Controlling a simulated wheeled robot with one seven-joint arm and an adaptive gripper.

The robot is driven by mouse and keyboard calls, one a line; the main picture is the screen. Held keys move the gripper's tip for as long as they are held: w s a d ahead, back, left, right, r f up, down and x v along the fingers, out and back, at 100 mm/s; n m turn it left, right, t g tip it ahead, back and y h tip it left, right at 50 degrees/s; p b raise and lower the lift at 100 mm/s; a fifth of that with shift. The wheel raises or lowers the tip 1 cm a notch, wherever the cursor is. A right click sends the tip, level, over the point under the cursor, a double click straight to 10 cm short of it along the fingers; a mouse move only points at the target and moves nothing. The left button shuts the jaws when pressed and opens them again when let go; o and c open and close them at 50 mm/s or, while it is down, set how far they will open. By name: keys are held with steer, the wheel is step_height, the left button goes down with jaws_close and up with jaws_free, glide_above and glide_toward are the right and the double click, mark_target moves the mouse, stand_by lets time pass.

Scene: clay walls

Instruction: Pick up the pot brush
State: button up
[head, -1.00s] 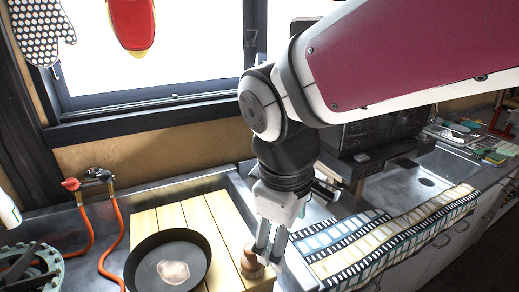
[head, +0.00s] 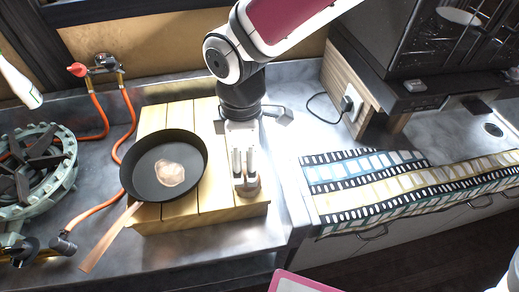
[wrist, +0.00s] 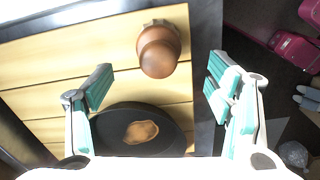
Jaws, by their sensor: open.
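The pot brush (wrist: 160,52) shows in the wrist view as a round brown wooden knob with bristles just visible at its base. It stands on the wooden slatted board near the board's edge. In the head view the pot brush (head: 249,190) is partly hidden behind my fingers. My gripper (head: 244,164) points down over it. In the wrist view my gripper (wrist: 160,84) is open and empty, its fingers spread to the left and right, with the knob ahead between their lines. I cannot tell the exact height gap.
A black frying pan (head: 164,166) with something pale in it sits on the slatted board (head: 222,205), left of the brush. A gas burner (head: 32,172) and orange hoses lie further left. A film-strip patterned mat (head: 370,180) covers the counter at right.

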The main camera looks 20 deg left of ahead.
step_height(320, 180, down, 8)
steer(key=shift+w+d+f+b, duration=0.1)
steer(key=shift+w+b, duration=0.05)
steer(key=shift+b, duration=0.2)
steer(key=shift+c, duration=0.6)
steer(key=c, duration=1.2)
